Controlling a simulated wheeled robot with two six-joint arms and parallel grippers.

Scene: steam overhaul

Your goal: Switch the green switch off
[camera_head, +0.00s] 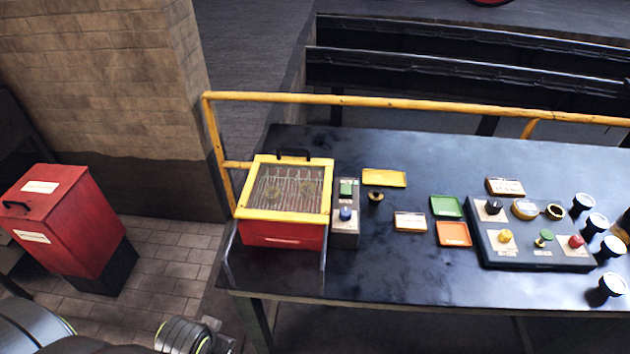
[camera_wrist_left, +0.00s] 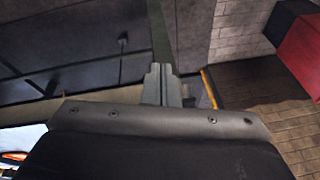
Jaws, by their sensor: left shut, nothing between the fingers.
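A dark control panel (camera_head: 530,258) lies on the black table, with a green-topped switch (camera_head: 544,237) between a yellow knob (camera_head: 505,237) and a red knob (camera_head: 576,242). A grey box (camera_head: 345,222) further left carries a green square piece (camera_head: 347,187) above a blue knob (camera_head: 346,213). My left gripper (camera_wrist_left: 162,84) is shut and empty in the left wrist view, with no switch near its fingertips. In the head view my left arm shows at the bottom left, well away from the panel, its fingers not clear. My right gripper is not in view.
A red box with a yellow-framed lid (camera_head: 284,236) stands at the left end of the table (camera_head: 390,275). A yellow rail (camera_head: 400,102) runs behind it. A red bin (camera_head: 62,225) stands on the floor at left. Green, orange and yellow trays lie mid-table.

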